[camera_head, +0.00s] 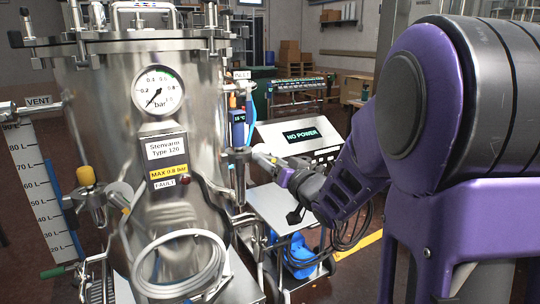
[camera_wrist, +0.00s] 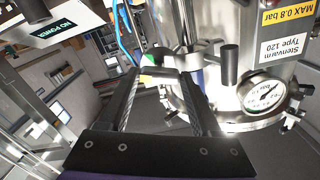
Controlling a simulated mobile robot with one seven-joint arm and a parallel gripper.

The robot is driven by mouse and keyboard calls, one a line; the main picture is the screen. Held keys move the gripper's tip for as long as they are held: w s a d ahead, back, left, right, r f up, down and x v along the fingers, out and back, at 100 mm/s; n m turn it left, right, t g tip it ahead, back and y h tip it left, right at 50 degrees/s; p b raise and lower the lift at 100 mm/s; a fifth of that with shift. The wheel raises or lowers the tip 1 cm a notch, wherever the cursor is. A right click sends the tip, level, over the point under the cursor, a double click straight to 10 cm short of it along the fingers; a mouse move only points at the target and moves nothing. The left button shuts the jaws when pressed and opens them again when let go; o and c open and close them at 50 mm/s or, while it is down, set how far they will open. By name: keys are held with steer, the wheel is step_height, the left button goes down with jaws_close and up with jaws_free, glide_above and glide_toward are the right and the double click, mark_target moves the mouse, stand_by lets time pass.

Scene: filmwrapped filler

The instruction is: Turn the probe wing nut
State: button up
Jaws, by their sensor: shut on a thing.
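The steel tank (camera_head: 110,100) fills the left of the head view. On its right side is the probe fitting (camera_head: 238,165), a metal cylinder below a small blue temperature display (camera_head: 238,118). My gripper (camera_head: 262,158) reaches this fitting from the right. In the wrist view, the two dark fingers of my gripper (camera_wrist: 167,76) run up to the fitting beside the tank (camera_wrist: 235,95). They are shut on a small part there, which appears to be the probe wing nut. The nut is largely hidden by the fingertips, and its angle cannot be made out.
A pressure gauge (camera_head: 157,88), warning labels and a coiled grey hose (camera_head: 180,262) are on the tank front. A display reading NO POWER (camera_head: 302,135) stands behind my gripper. A steel cart (camera_head: 285,210) and a blue object (camera_head: 292,255) are below it.

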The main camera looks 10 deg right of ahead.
steer(key=m+p, duration=0.1)
steer(key=m, duration=0.1)
steer(key=m+p, duration=0.1)
steer(key=shift+r+m, duration=0.2)
steer(key=shift+m, duration=0.2)
steer(key=shift+f+m+p, duration=0.15)
steer(key=shift+m+p, duration=0.9)
steer(key=shift+m, duration=0.75)
steer(key=o, duration=1.4)
steer(key=shift+s+f, duration=0.1)
